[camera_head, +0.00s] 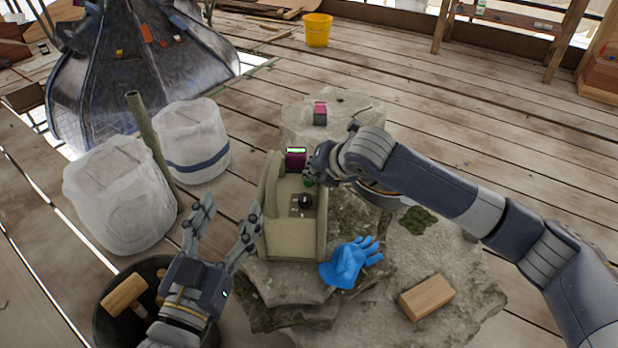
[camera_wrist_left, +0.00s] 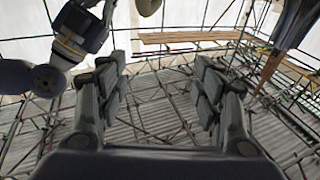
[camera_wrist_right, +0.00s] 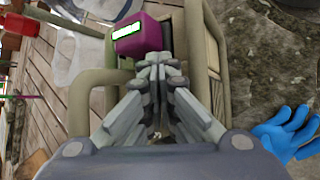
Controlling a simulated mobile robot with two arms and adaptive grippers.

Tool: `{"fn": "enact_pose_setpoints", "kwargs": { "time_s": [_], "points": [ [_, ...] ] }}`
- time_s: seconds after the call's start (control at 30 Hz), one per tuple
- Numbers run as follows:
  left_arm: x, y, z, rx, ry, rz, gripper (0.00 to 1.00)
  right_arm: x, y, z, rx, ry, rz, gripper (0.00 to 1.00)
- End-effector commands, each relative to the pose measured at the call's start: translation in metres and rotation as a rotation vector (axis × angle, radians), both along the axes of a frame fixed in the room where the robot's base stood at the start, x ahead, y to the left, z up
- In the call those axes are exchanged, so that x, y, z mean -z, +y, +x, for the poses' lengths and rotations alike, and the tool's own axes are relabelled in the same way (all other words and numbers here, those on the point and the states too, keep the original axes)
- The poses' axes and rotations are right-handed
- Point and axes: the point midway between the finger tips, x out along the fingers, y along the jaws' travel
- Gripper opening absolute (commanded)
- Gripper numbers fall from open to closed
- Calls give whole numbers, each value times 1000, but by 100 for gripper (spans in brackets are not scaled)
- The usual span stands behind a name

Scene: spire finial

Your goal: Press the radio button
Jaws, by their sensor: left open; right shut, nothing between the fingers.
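No separate button can be made out. My right gripper (camera_head: 309,178) is shut and empty, its fingertips over the holder close to the magenta box. In the right wrist view the shut fingertips (camera_wrist_right: 160,62) appear just below the box; I cannot tell whether they touch it. My left gripper (camera_head: 230,222) is open and empty, left of the holder.
A blue glove (camera_head: 350,262) and a wooden block (camera_head: 427,297) lie on the stone right of the holder. Two white wrapped buckets (camera_head: 118,195) and a black bucket with a mallet (camera_head: 126,294) stand left. A smaller magenta item (camera_head: 320,113) sits on the stone behind.

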Motion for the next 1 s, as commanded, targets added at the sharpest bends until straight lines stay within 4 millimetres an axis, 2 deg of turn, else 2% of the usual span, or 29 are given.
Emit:
{"fn": "enact_pose_setpoints", "kwargs": {
  "time_s": [0.27, 1.0],
  "points": [
    [3, 0, 1, 0, 21, 6, 61, 2, 0, -1, -1, 6, -3, 0],
    [52, 9, -4, -17, 252, 65, 61, -3, 0, -1, 0, 4, -2, 0]
  ]
}}
